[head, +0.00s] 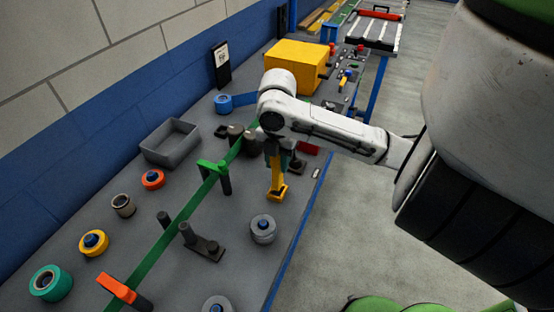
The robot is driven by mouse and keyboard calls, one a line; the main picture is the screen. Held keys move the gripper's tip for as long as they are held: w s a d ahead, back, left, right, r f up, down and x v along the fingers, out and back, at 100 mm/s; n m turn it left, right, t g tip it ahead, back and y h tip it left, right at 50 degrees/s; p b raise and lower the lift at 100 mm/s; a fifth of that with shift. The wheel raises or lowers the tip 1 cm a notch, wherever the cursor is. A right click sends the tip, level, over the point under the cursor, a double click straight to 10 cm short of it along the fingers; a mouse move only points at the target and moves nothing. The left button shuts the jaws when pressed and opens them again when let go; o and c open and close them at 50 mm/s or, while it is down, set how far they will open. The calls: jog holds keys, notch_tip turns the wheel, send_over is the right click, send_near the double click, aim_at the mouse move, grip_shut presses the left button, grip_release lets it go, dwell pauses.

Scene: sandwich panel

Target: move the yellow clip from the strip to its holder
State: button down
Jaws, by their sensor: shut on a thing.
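The yellow clip (276,180) hangs below my gripper (273,156), to the right of the green strip (180,222) and apart from it. My gripper is shut on its upper part; the fingers are small and partly dark, so the exact grip is hard to see. The clip's wide lower end is over the grey bench, and I cannot tell whether it touches. A dark stand (297,164) is just right of the clip; I cannot tell whether it is the clip's holder.
A green clip (213,167) and an orange clip (117,289) sit on the strip. A dark stand (200,243) and a grey roll (263,229) are nearer. A grey tray (170,157), several tape rolls and a yellow box (296,62) surround. Open floor lies right.

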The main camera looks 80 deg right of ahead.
jog(key=shift+f+b, duration=0.15)
jog(key=shift+b, duration=0.15)
dwell(0.4)
jog(key=shift+f+b, duration=0.3)
jog(key=shift+f, duration=0.05)
jog(key=shift+f+b, duration=0.6)
jog(key=shift+f+b, duration=0.7)
jog(key=c, duration=0.7)
grip_release()
jog(key=shift+r, duration=0.1)
